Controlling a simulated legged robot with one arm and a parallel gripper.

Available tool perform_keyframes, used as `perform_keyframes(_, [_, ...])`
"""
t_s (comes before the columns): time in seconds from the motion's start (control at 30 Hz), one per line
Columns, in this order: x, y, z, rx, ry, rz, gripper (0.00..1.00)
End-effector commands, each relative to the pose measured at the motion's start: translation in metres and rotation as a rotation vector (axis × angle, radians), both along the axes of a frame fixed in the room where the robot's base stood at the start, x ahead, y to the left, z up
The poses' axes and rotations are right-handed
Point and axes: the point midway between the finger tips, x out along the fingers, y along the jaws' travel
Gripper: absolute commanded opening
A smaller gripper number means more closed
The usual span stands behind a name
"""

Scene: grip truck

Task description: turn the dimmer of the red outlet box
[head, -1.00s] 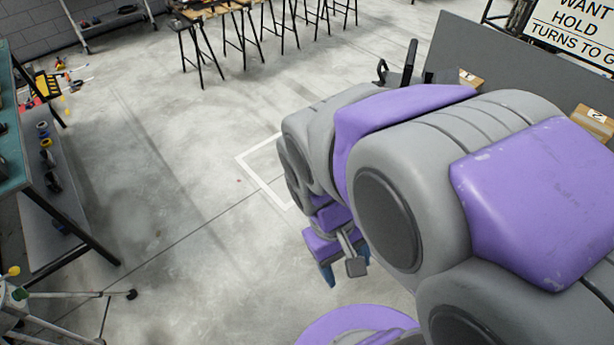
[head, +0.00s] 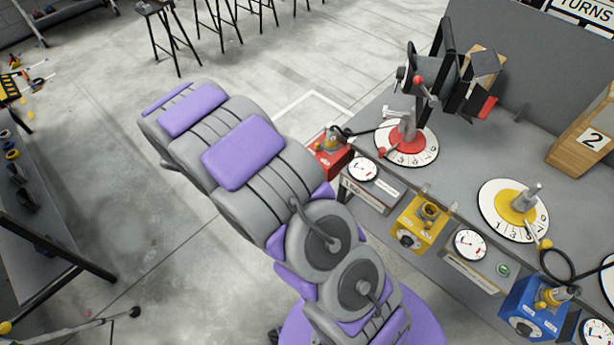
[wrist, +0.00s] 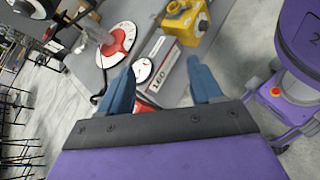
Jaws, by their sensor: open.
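The red outlet box (head: 331,152) sits at the near left corner of the grey bench in the head view, partly covered by my arm. Its dimmer knob cannot be made out. A brass-coloured socket and a black cable show on its top. In the wrist view my gripper (wrist: 160,68) is open and empty, its two blue fingers spread. A white gauge (wrist: 143,70) and a "1.60" label show between and beyond the fingers. My gripper is hidden behind my arm in the head view.
A yellow outlet box (head: 420,222) and a blue outlet box (head: 535,308) stand farther along the bench edge. A red dial (head: 407,142) with a lamp stand and a yellow dial (head: 514,208) lie behind.

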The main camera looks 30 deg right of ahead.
Motion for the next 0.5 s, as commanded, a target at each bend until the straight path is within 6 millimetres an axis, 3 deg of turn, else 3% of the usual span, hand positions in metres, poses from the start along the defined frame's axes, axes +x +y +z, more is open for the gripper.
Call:
perform_keyframes(0.03, [0.009,0.003,-0.016,-0.030,0.032,0.042,0.65])
perform_keyframes(0.2, [0.040,0.009,-0.058,-0.121,0.114,0.185,0.65])
perform_keyframes(0.5, [0.082,0.034,-0.145,-0.272,0.250,0.445,0.65])
